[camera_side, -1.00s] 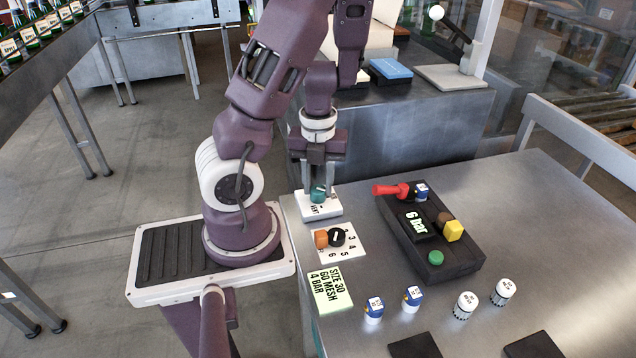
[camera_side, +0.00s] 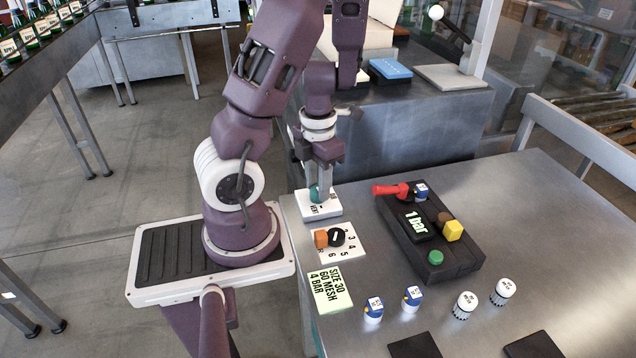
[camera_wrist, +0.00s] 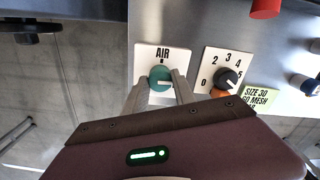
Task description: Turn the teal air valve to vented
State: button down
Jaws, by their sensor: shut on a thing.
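The teal air valve (camera_side: 316,193) is a round knob on a white plate (camera_side: 322,210) at the table's left back corner. My gripper (camera_side: 318,192) points down at the plate and is shut on the knob, with a finger on either side. My fingers (camera_wrist: 159,92) also show in the wrist view. They partly hide the knob and the plate's lower part.
A numbered dial plate (camera_side: 350,252) with a black knob and an orange block is close in front. A green-white card (camera_side: 330,290) reads SIZE 30, 60 MESH, 4 BAR. A black box (camera_side: 455,262) with a 1 bar display stands right. Several small canisters stand in front.

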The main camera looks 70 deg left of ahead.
jog(key=shift+m, duration=0.6)
jog(key=c, duration=1)
grip_release()
jog(key=shift+c, duration=0.2)
notch_tip(320, 180, up, 6)
jog(key=shift+r, duration=0.55)
